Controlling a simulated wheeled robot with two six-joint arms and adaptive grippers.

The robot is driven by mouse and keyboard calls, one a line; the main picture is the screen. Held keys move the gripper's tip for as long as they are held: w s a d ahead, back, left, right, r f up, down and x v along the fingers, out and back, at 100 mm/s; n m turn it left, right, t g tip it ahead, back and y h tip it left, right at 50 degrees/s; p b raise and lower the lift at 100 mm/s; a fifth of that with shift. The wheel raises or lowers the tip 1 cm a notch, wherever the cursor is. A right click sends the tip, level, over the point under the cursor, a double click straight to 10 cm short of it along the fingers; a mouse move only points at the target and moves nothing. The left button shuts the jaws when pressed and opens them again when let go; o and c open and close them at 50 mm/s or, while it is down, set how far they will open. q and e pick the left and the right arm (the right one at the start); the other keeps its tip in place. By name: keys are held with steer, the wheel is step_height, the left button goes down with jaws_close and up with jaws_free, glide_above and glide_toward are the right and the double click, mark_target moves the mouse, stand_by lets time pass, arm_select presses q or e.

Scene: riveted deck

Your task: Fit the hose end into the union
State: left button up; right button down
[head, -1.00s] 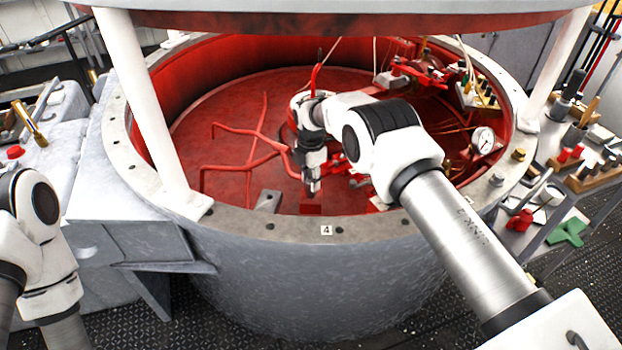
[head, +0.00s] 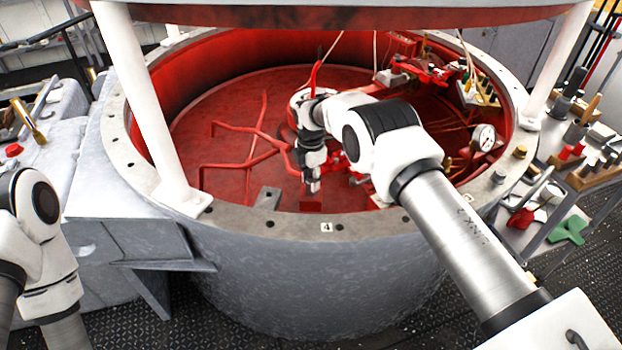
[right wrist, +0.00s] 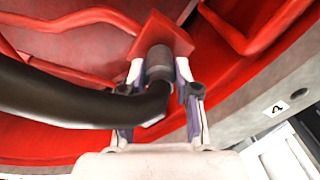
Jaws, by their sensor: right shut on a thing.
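My right gripper (head: 313,187) reaches down inside the red-lined tub, just above a small red block (head: 311,203) near the front wall. In the right wrist view its two fingers (right wrist: 160,85) are shut on the grey collared end of a black hose (right wrist: 158,64). The hose (right wrist: 70,95) bends away to the left. The hose end points at the red block (right wrist: 168,35), close to it or touching; I cannot tell which. The union's opening is hidden behind the hose end, and I cannot make out a seated fit. My left arm shows at the left edge; its gripper is out of view.
The tub's grey bolted rim (head: 365,223) runs close in front of my right gripper. Red pipes (head: 250,140) lie left of it. A pressure gauge (head: 483,137) stands to the right. White posts (head: 150,110) flank the tub. Tools lie on the right-hand bench.

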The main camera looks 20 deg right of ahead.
steer(key=shift+f+b, duration=0.3)
steer(key=shift+b, duration=0.05)
steer(key=c, duration=0.8)
jaws_free()
steer(key=shift+o, duration=0.2)
step_height(320, 180, up, 12)
